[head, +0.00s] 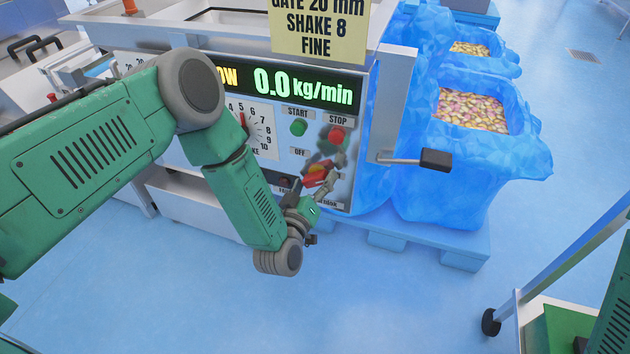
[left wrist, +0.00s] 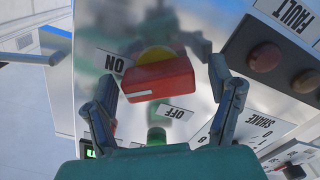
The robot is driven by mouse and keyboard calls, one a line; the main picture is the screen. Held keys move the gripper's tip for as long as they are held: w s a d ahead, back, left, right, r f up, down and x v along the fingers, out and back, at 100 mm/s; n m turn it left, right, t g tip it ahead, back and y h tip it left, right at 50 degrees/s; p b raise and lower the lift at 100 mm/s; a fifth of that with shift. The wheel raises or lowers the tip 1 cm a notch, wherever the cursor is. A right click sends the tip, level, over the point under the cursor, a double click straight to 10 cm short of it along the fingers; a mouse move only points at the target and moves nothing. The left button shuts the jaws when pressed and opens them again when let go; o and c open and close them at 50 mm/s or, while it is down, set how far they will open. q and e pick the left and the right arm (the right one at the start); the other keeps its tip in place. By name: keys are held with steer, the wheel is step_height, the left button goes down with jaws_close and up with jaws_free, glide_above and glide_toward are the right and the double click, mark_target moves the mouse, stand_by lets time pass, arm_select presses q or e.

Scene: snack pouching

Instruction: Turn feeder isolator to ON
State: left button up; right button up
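The feeder isolator's red handle (left wrist: 158,77) sits on a yellow base between the ON label (left wrist: 115,62) and the OFF label (left wrist: 178,112) in the left wrist view. A white mark is at its left end. In the head view the red handle (head: 315,177) is low on the control panel, partly behind my gripper. My left gripper (left wrist: 165,82) is open, one finger on each side of the handle, with gaps visible at both ends. It also shows in the head view (head: 319,184). My right gripper is not in view.
Green START (head: 299,128) and red STOP (head: 337,134) buttons sit above the handle. A black-ended lever (head: 435,160) sticks out right of the panel. Blue-lined bins (head: 475,160) of snacks stand on a pallet at right. The display reads 0.0 kg/min.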

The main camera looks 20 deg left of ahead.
arm_select(q)
steer(key=shift+s, duration=0.15)
steer(key=s, duration=1.1)
steer(key=shift+s+a, duration=0.25)
steer(key=shift+s, duration=0.1)
steer(key=s+f+m+g+h+p, duration=0.25)
steer(key=s+f+m+g, duration=0.35)
steer(key=s+g, duration=0.35)
steer(key=s+a+m+g+y+p, duration=0.1)
steer(key=s+a+g+y, duration=0.2)
steer(key=s+a+g, duration=0.5)
steer(key=s+a, duration=0.3)
steer(key=s, duration=0.4)
steer(key=shift+r, duration=0.4)
